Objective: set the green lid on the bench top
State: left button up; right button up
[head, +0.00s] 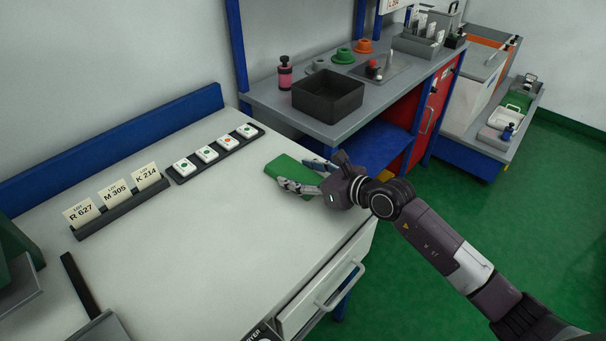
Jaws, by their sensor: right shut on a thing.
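The green lid (284,170) is a flat rectangular plate at the right side of the pale bench top (205,235). My right gripper (297,174) comes in from the right and is shut on the lid, its fingers covering the lid's right part. The lid lies over or on the bench surface, close to its right edge; I cannot tell whether it touches the surface. My left gripper is not in view.
A dark tray with several white pieces (214,155) lies behind the lid. A rack of lot cards (122,207) stands left of it. A grey side bench with a black bin (328,95) stands beyond. The bench's middle is clear.

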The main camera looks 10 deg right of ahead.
jog(key=shift+s+a, duration=0.15)
jog(key=shift+a, duration=0.05)
jog(key=shift+a+r, duration=0.1)
jog(key=shift+r, duration=0.05)
jog(key=shift+f, duration=0.2)
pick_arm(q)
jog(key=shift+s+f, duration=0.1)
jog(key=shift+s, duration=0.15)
pick_arm(e)
jog(key=o, duration=1.1)
jog(key=shift+r, duration=0.1)
jog(key=shift+s+r, duration=0.1)
jog(key=shift+r, duration=0.05)
jog(key=p+v, duration=0.4)
jog(key=v, duration=0.6)
jog(key=shift+s+d, duration=0.2)
jog(key=shift+d, duration=0.05)
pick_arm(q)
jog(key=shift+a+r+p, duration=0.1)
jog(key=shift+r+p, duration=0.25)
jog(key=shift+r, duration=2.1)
pick_arm(e)
jog(key=shift+s+d+r, duration=0.3)
jog(key=shift+s+d, duration=0.05)
jog(key=shift+s, duration=0.2)
